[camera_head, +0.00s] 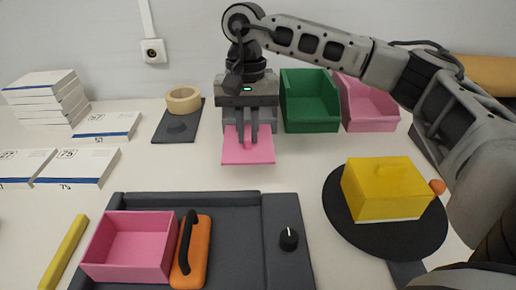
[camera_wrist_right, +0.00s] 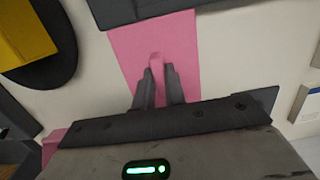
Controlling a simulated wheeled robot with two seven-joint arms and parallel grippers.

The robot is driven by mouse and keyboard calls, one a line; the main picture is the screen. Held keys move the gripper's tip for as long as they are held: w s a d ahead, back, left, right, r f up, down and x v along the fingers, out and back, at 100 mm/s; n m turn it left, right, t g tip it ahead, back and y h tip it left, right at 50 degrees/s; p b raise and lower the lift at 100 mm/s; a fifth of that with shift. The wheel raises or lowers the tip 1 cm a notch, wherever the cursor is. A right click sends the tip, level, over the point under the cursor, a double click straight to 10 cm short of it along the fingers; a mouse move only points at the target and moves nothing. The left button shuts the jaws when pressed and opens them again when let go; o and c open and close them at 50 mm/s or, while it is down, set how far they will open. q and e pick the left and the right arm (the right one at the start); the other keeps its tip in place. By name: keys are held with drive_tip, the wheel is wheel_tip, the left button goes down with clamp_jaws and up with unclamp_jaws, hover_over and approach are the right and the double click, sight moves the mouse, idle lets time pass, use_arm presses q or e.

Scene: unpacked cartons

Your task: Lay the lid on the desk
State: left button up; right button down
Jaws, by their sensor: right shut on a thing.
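The pink lid (camera_head: 234,154) is a flat plate with a small upright handle. My right gripper (camera_head: 248,141) is shut on that handle, with the plate below the fingertips. In the right wrist view the lid (camera_wrist_right: 183,42) spreads out beyond the fingers (camera_wrist_right: 158,78). The lid is over a bare part of the white desk (camera_head: 223,178), behind the dark tray. I cannot tell whether its underside touches the desk. My left gripper is not in view.
A yellow box (camera_head: 385,200) stands on a black disc (camera_head: 343,224). Green (camera_head: 309,112) and pink (camera_head: 371,117) bins stand behind. A tape roll (camera_head: 183,107) is left.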

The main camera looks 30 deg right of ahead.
sight(258, 138)
drive_tip(key=d+f, duration=0.1)
drive_tip(key=w+d+f, duration=0.1)
drive_tip(key=f, duration=0.1)
drive_tip(key=w+d+f, duration=0.1)
drive_tip(key=d+f, duration=0.1)
drive_tip(key=shift+w+f, duration=0.15)
drive_tip(key=shift+w, duration=0.05)
drive_tip(key=f, duration=0.3)
drive_tip(key=shift+w+d+f, duration=0.1)
drive_tip(key=shift+w+d, duration=0.05)
drive_tip(key=shift+d, duration=0.15)
drive_tip(key=shift+f, duration=0.3)
drive_tip(key=shift+f, duration=0.15)
drive_tip(key=c, duration=1.5)
unclamp_jaws()
drive_tip(key=shift+o, duration=0.2)
